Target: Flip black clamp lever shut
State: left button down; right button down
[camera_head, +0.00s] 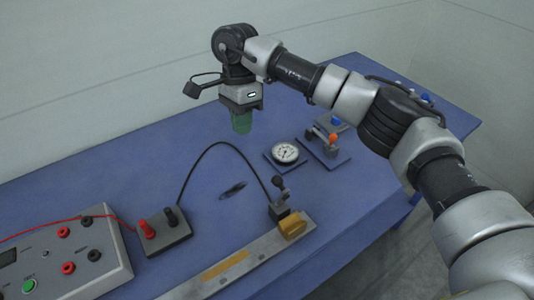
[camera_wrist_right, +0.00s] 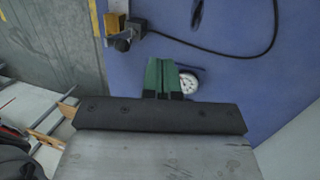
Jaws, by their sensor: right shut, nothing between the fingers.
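The black clamp lever (camera_head: 280,186) stands up from a small dark clamp at the right end of a metal bar, beside a yellow block. A black cable runs to the clamp. In the right wrist view the clamp's dark knob (camera_wrist_right: 122,45) shows at upper left, near the yellow block (camera_wrist_right: 116,22). My right gripper (camera_head: 241,124), with green fingertips, points down above the table, behind and left of the lever, and apart from it. Its green fingers (camera_wrist_right: 163,78) are together and empty in the right wrist view. My left gripper is not in view.
A round gauge (camera_head: 286,153) and a small fixture with an orange knob (camera_head: 332,138) stand right of the gripper. A terminal box (camera_head: 163,233) and a grey instrument (camera_head: 75,258) are at left. The blue table (camera_head: 130,180) is clear at back left.

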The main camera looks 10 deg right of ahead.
jog(key=d+r, duration=0.1)
jog(key=d+r+h, duration=0.1)
jog(key=shift+w+d+r+h, duration=0.1)
jog(key=shift+w+d+h, duration=0.2)
jog(key=shift+w, duration=0.1)
jog(key=s+d+f+p, duration=0.2)
jog(key=s+f+p, duration=0.4)
jog(key=f, duration=0.4)
jog(key=shift+d+f, duration=0.25)
jog(key=shift+f, duration=0.1)
